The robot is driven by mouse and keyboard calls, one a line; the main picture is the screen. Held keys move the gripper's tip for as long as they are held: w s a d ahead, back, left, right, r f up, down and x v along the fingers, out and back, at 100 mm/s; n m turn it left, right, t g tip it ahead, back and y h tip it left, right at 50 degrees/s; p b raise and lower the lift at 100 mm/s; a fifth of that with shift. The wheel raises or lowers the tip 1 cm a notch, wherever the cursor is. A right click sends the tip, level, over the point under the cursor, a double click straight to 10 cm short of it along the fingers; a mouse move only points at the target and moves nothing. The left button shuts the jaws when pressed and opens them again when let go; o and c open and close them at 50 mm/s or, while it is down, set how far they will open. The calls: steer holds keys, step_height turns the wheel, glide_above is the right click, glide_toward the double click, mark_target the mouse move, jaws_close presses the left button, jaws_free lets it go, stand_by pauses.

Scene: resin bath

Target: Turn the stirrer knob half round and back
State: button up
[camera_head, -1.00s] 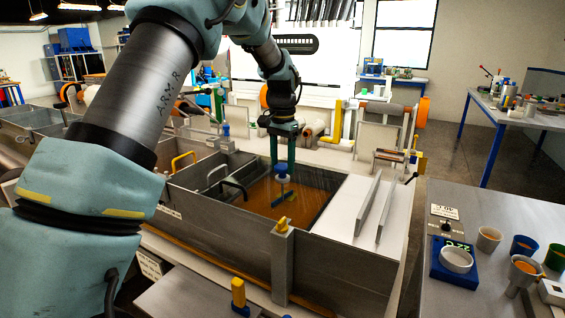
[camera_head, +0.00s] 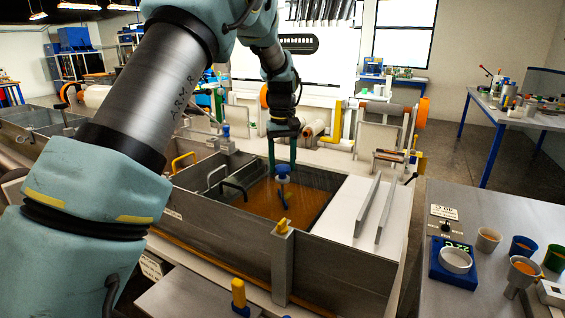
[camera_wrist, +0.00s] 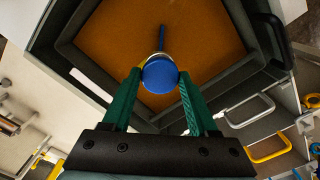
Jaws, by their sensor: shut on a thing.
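The blue stirrer knob (camera_head: 283,170) stands over the amber resin in the open bath (camera_head: 340,262). My gripper (camera_head: 283,168) reaches down from above with its two green fingers at the knob. In the wrist view the round blue knob (camera_wrist: 160,75) sits between the fingertips of my gripper (camera_wrist: 160,78), which is shut on it. A thin blue bar (camera_wrist: 162,38) shows beyond the knob over the resin. The lower end of the stirrer is small and hard to make out in the head view.
A black handle (camera_head: 233,188) and a yellow handle (camera_head: 184,160) stand left of the resin. Two upright grey plates (camera_head: 368,207) stand on the white surface to its right. A blue scale (camera_head: 452,264) and several cups are on the right bench.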

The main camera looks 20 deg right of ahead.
mark_target(282, 167)
steer(key=n, duration=0.4)
steer(key=shift+r+n+p, duration=0.1)
steer(key=shift+n+p, duration=0.5)
steer(key=shift+n, duration=1.4)
steer(key=o, duration=1.4)
steer(key=shift+c, duration=0.2)
step_height(282, 167, up, 11)
steer(key=b, duration=0.3)
